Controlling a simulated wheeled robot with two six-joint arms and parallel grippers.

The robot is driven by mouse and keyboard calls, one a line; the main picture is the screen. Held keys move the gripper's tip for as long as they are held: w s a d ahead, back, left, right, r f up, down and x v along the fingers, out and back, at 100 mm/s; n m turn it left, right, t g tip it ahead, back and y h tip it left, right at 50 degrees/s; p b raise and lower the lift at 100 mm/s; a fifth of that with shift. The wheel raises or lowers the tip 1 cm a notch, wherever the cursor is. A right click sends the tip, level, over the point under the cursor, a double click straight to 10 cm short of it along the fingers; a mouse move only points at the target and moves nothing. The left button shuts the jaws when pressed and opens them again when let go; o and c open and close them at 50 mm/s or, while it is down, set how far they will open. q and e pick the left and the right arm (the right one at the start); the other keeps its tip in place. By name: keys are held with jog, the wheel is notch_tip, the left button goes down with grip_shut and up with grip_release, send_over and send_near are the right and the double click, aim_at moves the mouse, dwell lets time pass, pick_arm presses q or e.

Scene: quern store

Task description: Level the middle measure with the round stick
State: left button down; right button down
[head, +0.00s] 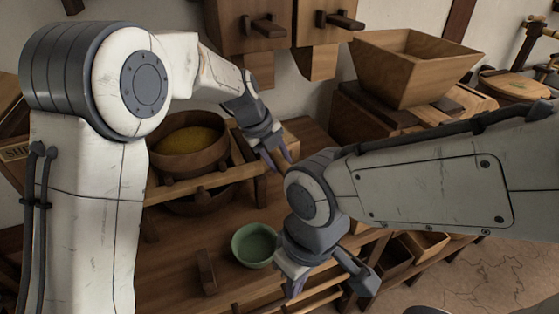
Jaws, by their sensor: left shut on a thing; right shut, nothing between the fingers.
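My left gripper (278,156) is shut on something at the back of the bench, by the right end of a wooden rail. The thing between its fingers is too small and covered to make out. My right gripper (294,287) is shut and empty, pointing down over the front of the bench, right of and below a green bowl. I cannot pick out the round stick or the middle measure for sure. My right forearm and wrist cover much of the bench's right part.
A round wooden sieve (190,162) with yellow contents sits above a wooden rail (205,188). The green bowl (254,247) and an upright wooden block (206,270) stand on the bench (175,260). A wooden hopper (412,70) is at the back right. Open boxes (425,243) sit lower right.

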pick_arm(q)
jog(key=shift+w+d+p, duration=0.25)
jog(key=shift+w+d, duration=0.05)
jog(key=shift+d, duration=0.4)
jog(key=shift+w+d+p, duration=0.2)
jog(key=shift+w+d, duration=0.15)
jog(key=shift+d, duration=0.4)
jog(key=shift+w+d+p, duration=0.25)
jog(key=shift+w+d, duration=0.05)
jog(key=shift+d, duration=0.4)
jog(key=shift+w+d+p, duration=0.3)
jog(key=shift+d+p, duration=0.05)
jog(key=shift+d, duration=0.35)
jog(key=shift+w+d+p, duration=0.3)
jog(key=shift+d+p, duration=0.05)
jog(key=shift+d, duration=0.35)
jog(key=shift+w+d+p, duration=0.3)
jog(key=shift+d+p, duration=0.05)
jog(key=shift+d, duration=0.35)
jog(key=a+v, duration=0.1)
jog(key=v, duration=0.6)
jog(key=shift+s+a, duration=0.35)
